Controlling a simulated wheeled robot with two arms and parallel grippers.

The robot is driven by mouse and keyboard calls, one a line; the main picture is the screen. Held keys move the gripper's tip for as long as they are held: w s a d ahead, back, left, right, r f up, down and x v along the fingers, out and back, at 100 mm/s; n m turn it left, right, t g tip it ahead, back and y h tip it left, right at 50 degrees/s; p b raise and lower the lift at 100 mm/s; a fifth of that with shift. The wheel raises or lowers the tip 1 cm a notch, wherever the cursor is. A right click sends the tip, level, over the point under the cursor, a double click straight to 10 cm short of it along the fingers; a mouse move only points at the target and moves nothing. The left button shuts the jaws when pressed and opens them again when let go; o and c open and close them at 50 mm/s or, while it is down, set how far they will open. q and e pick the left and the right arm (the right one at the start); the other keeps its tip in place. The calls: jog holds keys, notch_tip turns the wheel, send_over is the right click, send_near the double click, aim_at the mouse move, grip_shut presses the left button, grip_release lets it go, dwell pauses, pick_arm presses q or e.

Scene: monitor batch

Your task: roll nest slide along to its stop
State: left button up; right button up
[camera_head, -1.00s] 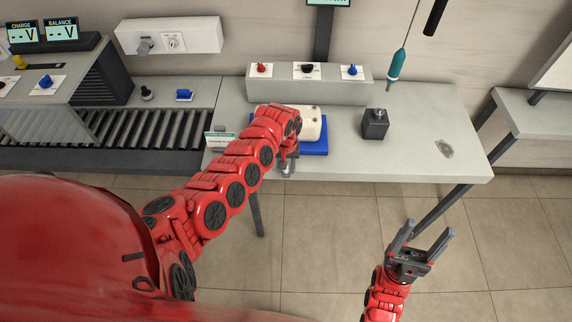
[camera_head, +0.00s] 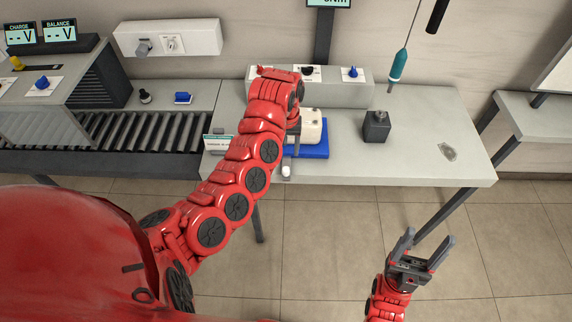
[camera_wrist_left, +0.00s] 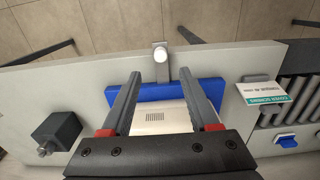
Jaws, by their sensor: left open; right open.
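The blue nest (camera_head: 318,152) lies near the front edge of the bench, with a white device (camera_head: 311,128) on it. In the left wrist view the nest (camera_wrist_left: 211,91) and the device (camera_wrist_left: 160,117) lie under and between my fingers. A grey strip with a white round knob (camera_head: 286,172) reaches the bench's front edge; the knob also shows in the left wrist view (camera_wrist_left: 160,53). My left gripper (camera_head: 293,130) is open above the nest; its arm partly hides the nest and device. My right gripper (camera_head: 428,236) is open and empty, in front of the bench.
A dark block (camera_head: 376,126) stands right of the nest. A teal tool (camera_head: 397,66) hangs above the bench (camera_head: 430,110). A control box (camera_head: 335,91) stands behind, a roller conveyor (camera_head: 150,128) to the left. A small sign (camera_head: 217,142) stands at the bench's left end.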

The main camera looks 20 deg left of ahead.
pick_arm(q)
notch_tip(320, 180, up, 6)
jog(key=shift+f+p, duration=0.1)
jog(key=shift+p, duration=1)
